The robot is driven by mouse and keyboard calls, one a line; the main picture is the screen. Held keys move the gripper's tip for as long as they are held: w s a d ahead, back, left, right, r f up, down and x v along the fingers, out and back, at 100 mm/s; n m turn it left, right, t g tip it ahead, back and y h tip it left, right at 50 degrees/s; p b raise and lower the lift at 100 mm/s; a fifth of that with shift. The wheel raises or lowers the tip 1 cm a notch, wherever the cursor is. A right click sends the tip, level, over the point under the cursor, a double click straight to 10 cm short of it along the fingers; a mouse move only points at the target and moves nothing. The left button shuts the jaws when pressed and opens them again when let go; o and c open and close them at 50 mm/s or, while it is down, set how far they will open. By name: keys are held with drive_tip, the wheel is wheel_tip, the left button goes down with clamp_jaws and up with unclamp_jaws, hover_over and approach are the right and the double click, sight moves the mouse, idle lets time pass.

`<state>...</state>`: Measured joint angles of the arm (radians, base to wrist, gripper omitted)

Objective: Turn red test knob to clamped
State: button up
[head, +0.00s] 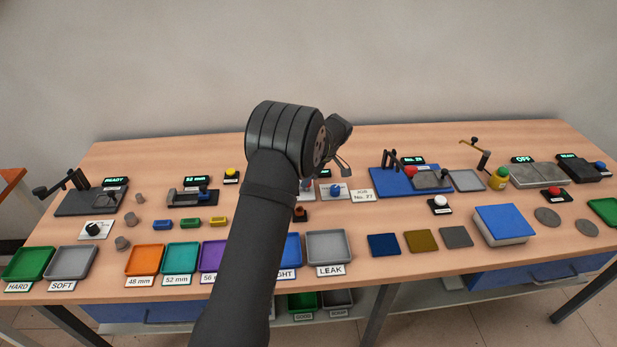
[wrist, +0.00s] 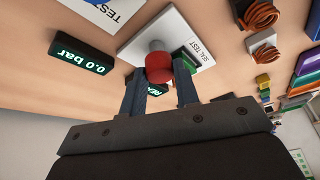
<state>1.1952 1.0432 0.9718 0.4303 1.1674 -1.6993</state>
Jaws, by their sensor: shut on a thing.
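The red test knob (wrist: 158,66) sits on a white plate marked SEAL TEST (wrist: 142,42) in the wrist view. My gripper (wrist: 160,78) is shut on the knob, with one dark finger on each side of it. The fingers hide the knob's lower sides, and I cannot read any clamped mark beside it. A display (wrist: 80,56) next to the plate reads 0.0 bar. A second display (wrist: 152,88) with green letters is partly hidden behind the fingers.
In the head view, a grey LEAK tray (head: 329,262) lies in front, and a blue fixture (head: 385,186) with a dark lever stands to the right. Coloured trays line the table's front edge.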

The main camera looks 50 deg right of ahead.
drive_tip(key=o, duration=1)
drive_tip(key=shift+c, duration=0.2)
drive_tip(key=v, duration=1.7)
drive_tip(key=shift+r, duration=0.2)
drive_tip(key=x, duration=1.7)
drive_tip(key=shift+f, duration=0.2)
